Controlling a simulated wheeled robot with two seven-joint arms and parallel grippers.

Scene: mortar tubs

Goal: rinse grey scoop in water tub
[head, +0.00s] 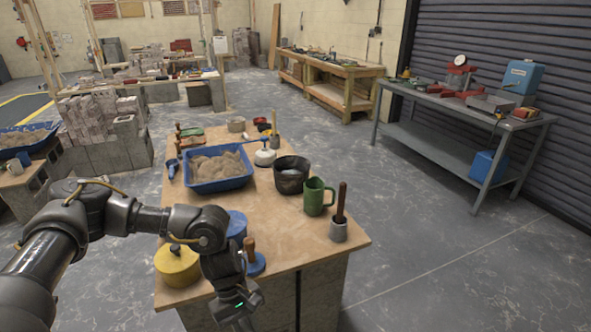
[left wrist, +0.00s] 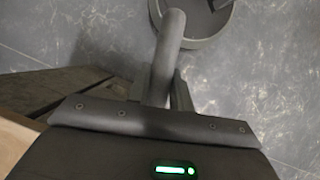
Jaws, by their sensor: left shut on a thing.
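My left gripper (left wrist: 160,92) is shut on the grey handle of the scoop (left wrist: 166,55) in the left wrist view. In the head view my left wrist hangs down at the table's near edge, and the fingers and scoop are hidden or out of frame. A round grey rim with a dark inside (left wrist: 207,40) shows beyond the handle; I cannot tell whether it is the scoop's bowl or a separate tub. A dark round tub (head: 291,184) stands on the table with a pale patch inside; I cannot tell if it is water. My right gripper is not in view.
The wooden table (head: 300,247) also holds a blue tray of sand (head: 217,184), a green mug (head: 315,199), a grey pot with a brown handle (head: 338,231), a yellow lidded tub (head: 177,265) and blue round things.

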